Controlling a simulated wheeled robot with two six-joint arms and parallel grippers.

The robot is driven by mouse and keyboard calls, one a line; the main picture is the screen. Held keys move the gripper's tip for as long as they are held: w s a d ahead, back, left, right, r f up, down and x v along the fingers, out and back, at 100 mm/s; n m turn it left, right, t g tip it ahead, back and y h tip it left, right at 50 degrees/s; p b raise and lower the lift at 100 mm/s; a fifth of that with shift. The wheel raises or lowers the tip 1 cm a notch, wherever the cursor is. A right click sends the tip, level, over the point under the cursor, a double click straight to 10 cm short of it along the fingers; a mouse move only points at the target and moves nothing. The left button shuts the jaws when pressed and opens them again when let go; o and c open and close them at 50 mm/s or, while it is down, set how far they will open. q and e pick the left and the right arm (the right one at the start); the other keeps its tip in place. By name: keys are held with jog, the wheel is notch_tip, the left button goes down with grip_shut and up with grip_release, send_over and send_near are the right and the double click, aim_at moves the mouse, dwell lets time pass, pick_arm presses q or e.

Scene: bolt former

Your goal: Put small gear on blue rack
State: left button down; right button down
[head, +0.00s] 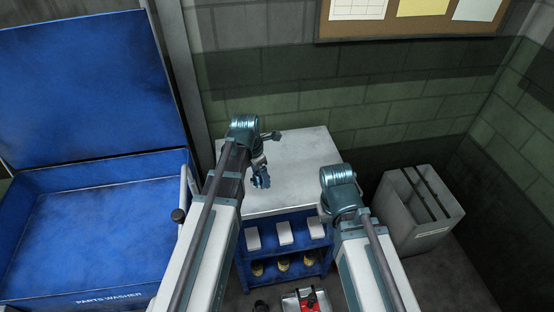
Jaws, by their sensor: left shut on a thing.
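The blue rack (244,267) stands against the wall in the middle of the view, with a pale flat top (302,158) and open shelves below. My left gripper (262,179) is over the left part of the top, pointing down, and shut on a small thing. That thing is too small and dark to make out, so I cannot tell if it is the small gear. I see no small gear clearly elsewhere. My right arm reaches to the rack's front right corner, and its gripper is hidden behind its own wrist.
White boxes (285,232) sit on the upper shelf and yellowish round parts (283,263) on the lower one. A blue parts washer (90,230) with a raised lid is at left. A grey bin (418,209) stands at right. The top's right half is clear.

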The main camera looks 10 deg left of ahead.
pick_arm(q)
jog(key=b, duration=0.1)
send_over(281, 160)
jog(key=s, duration=0.1)
jog(key=shift+a+f, duration=0.3)
jog(key=shift+f, duration=0.4)
jog(key=f+b, duration=0.3)
jog(key=b, duration=0.1)
jog(key=shift+w+d+f, duration=0.1)
jog(key=shift+w+f, duration=0.3)
jog(key=shift+r, duration=0.1)
grip_release()
notch_tip(281, 160, up, 12)
jog(key=s+a+p, duration=0.1)
jog(key=p, duration=1.1)
jog(key=shift+s+a, duration=0.15)
jog(key=shift+s, duration=0.05)
